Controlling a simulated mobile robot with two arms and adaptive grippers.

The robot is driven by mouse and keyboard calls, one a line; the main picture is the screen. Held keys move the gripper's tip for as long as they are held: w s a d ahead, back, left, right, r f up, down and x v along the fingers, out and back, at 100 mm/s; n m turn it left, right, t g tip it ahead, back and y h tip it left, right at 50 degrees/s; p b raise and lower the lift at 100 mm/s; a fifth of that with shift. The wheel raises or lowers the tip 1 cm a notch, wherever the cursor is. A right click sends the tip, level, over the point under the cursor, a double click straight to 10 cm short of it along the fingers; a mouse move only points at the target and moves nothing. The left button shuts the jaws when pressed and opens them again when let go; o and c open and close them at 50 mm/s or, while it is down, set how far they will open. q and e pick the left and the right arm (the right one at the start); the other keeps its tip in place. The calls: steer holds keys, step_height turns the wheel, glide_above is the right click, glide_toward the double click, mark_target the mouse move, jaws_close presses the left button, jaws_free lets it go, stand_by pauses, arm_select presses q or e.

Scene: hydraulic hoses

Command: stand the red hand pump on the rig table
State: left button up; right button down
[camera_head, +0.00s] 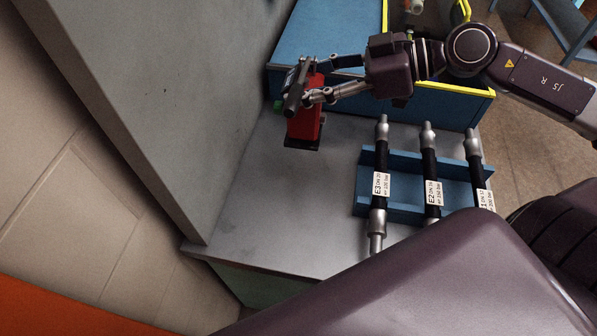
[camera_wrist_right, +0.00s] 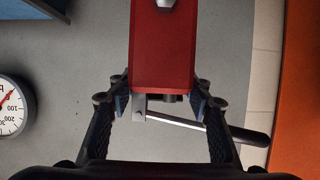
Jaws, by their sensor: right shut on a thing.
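The red hand pump (camera_head: 305,122) is upright in the head view, with a black base plate low over or on the grey tabletop (camera_head: 275,205). I cannot tell whether the base touches it. My right gripper (camera_head: 316,83) reaches in from the right and is shut on the pump near its top, one finger on each side. In the right wrist view the pump's red body (camera_wrist_right: 163,48) shows ahead of the fingers of my right gripper (camera_wrist_right: 160,104), with its lever sticking out to the right. My left gripper is not in view.
A blue rack (camera_head: 405,211) on the table holds black hoses with labels, such as E3 (camera_head: 380,187) and E2 (camera_head: 431,160). A grey panel (camera_head: 190,75) rises at the left. A blue surface (camera_head: 325,30) lies behind the pump. A round gauge (camera_wrist_right: 12,105) shows at the wrist view's left edge.

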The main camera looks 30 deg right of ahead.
step_height(320, 180, up, 7)
glide_above(321, 123)
steer(key=w+a, duration=0.2)
steer(key=shift+s+r+p, duration=0.15)
steer(key=shift+r+p, duration=0.05)
steer(key=shift+p, duration=0.25)
step_height(321, 123, down, 20)
steer(key=shift+r, duration=0.1)
steer(key=c, duration=1)
jaws_free()
steer(key=shift+f, duration=0.2)
